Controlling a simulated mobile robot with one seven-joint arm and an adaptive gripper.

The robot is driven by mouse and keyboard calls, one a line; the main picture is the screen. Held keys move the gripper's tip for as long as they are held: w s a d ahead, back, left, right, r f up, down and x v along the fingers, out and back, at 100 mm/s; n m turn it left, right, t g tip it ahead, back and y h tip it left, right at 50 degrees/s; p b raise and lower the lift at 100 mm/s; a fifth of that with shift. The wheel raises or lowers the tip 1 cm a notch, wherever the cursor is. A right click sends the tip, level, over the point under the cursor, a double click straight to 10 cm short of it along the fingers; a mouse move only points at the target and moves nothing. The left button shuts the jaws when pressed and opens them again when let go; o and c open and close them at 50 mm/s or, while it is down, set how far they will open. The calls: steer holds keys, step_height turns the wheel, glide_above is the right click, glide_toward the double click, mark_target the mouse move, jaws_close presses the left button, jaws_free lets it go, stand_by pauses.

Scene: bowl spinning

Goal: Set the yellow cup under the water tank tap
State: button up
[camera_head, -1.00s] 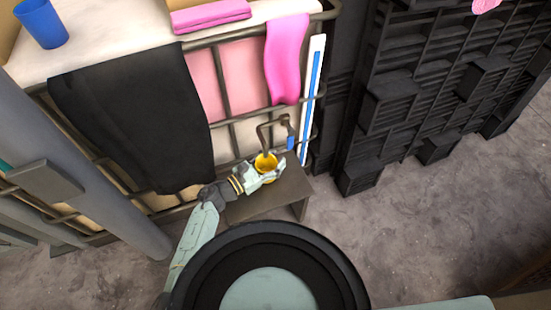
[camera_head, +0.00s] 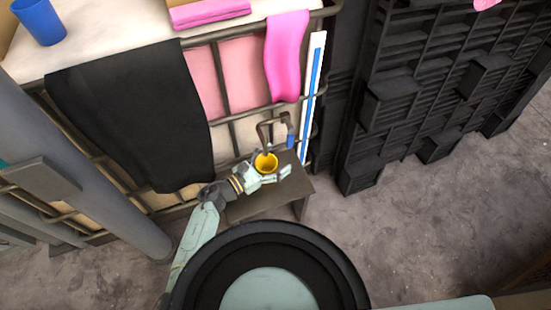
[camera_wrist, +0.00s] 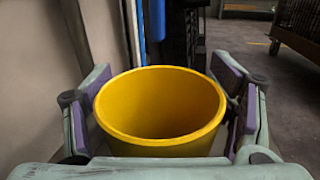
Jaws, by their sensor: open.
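The yellow cup (camera_head: 266,163) stands upright on the small grey table beside the water tank. The tap (camera_head: 271,130) is a dark bent pipe whose lower end comes down at the cup's mouth in the head view. My gripper (camera_head: 272,176) is open, with its fingers around the cup. In the wrist view the yellow cup (camera_wrist: 160,108) sits between the two spread fingers of my gripper (camera_wrist: 165,100), with its open rim facing up. A gap shows on the right side. The tap is not visible in the wrist view.
The small table (camera_head: 250,205) has bare top in front of the cup. The caged water tank (camera_head: 240,75) stands behind it, with a black cloth (camera_head: 130,120) and a pink cloth (camera_head: 287,55) hanging over it. A dark slatted stack (camera_head: 410,100) stands to the right.

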steer(key=v, duration=1.2)
steer(key=shift+a, duration=0.1)
